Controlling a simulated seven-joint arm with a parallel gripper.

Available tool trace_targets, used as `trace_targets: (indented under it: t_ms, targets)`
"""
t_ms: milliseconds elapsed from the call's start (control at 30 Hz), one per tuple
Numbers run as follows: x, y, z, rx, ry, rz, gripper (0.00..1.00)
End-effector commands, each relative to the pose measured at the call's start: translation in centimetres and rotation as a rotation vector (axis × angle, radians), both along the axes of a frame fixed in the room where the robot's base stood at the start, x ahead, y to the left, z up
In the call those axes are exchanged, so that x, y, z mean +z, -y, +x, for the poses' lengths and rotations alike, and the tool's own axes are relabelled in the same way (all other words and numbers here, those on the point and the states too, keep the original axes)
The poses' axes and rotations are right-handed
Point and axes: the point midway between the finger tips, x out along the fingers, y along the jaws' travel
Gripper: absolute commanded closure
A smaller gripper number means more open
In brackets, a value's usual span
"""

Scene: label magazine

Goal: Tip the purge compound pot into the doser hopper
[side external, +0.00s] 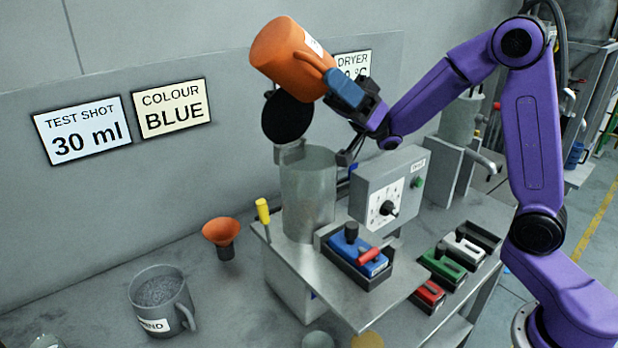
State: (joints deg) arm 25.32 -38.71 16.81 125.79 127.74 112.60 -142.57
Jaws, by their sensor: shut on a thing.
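An orange pot (278,52) with a handle and a white label is up in the air, strongly tilted. Its label is too turned away to read, and its mouth and contents are not visible. My gripper (341,88) has its blue fingers shut on the pot's handle, at the pot's right side. The doser hopper (307,190) is a grey cylinder on the metal stand below the pot. Its round black lid (288,118) stands open between the hopper and the pot. No stream of material is visible.
A grey mug (160,311) of grey granules and an orange funnel (222,236) stand on the bench at left. A yellow-handled lever (263,211) is beside the hopper. A control box (389,192) and blue slide unit (357,256) stand right of it. Wall signs hang behind.

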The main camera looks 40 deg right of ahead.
Motion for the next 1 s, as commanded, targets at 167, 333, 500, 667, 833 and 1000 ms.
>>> trace_targets:
  t_ms: [167, 333, 500, 667, 833, 1000]
  targets:
    - [0.19, 0.09, 0.01, -0.001, 0.002, 0.021, 0.99]
    - [0.24, 0.3, 0.08, -0.001, 0.002, 0.038, 0.99]
    - [0.26, 0.47, 0.17, -0.001, 0.005, 0.057, 0.99]
    - [0.27, 0.58, 0.21, -0.002, 0.008, 0.076, 0.99]
    - [0.22, 0.66, 0.18, -0.001, 0.009, 0.094, 0.99]
    - [0.14, 0.68, 0.07, 0.0, 0.01, 0.113, 0.99]
